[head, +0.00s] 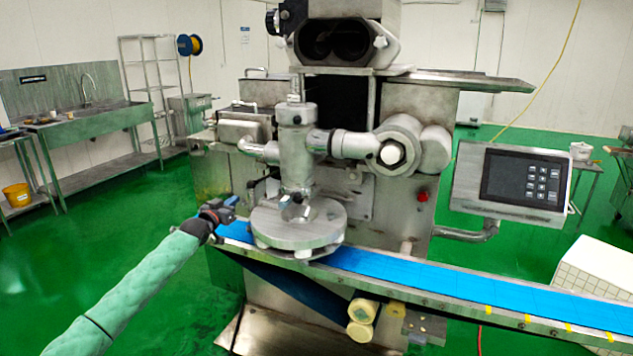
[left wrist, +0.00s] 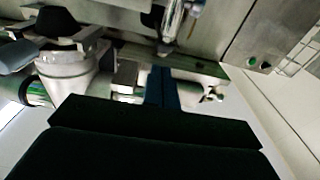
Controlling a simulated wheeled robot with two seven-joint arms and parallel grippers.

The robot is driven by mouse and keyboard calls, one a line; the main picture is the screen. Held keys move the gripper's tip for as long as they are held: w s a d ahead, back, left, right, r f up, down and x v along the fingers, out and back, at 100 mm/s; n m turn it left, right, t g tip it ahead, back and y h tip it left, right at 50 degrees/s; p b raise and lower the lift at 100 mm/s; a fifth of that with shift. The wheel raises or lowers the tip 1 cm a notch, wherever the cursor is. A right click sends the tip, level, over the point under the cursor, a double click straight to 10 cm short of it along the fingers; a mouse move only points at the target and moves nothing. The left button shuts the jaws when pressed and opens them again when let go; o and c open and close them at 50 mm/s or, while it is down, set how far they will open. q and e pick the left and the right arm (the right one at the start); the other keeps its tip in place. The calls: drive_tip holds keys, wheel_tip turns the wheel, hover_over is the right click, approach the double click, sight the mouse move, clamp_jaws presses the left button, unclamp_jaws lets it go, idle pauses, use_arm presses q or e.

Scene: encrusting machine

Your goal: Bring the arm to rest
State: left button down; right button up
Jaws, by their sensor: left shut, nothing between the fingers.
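My left arm in its green sleeve comes in from the lower left in the head view. My left gripper (head: 232,201) is at its end, beside the left end of the blue conveyor belt and left of the machine's round metal head. Its fingers are shut and hold nothing. In the left wrist view the narrow blue fingers (left wrist: 162,88) lie side by side, with blurred metal machine parts behind them. My right gripper is in neither view.
The encrusting machine (head: 297,228) stands close to the right of my left gripper. Its blue conveyor belt (head: 420,277) runs to the right. A control panel (head: 511,180) sticks out at the right. Open green floor (head: 110,222) lies to the left, before a sink bench (head: 85,122).

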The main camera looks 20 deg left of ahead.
use_arm(q)
drive_tip(key=shift+f, duration=0.1)
wheel_tip(320, 180, down, 5)
drive_tip(key=g+y, duration=0.1)
drive_tip(key=g, duration=0.3)
drive_tip(key=s+d+f+m+g+y, duration=0.2)
drive_tip(key=s+d+f+g, duration=0.1)
drive_tip(key=s+d, duration=0.75)
drive_tip(key=s+d+f+m+g+y, duration=0.1)
drive_tip(key=s+d+f+g, duration=0.15)
drive_tip(key=s+d, duration=0.8)
drive_tip(key=s+d+f+g+h, duration=0.1)
drive_tip(key=s+d+f, duration=0.5)
drive_tip(key=s, duration=0.8)
drive_tip(key=s+d+f+n+g+h, duration=0.1)
drive_tip(key=s+d+f+g, duration=0.3)
drive_tip(key=s, duration=1.1)
drive_tip(key=s+d+f+n+g+h, duration=0.1)
drive_tip(key=s+d+f+g, duration=0.1)
drive_tip(key=s+d+f, duration=0.8)
drive_tip(key=s+d, duration=0.1)
drive_tip(key=s, duration=0.3)
drive_tip(key=shift+s+g+h, duration=0.25)
drive_tip(key=shift+g+h, duration=0.05)
drive_tip(key=shift+g, duration=0.05)
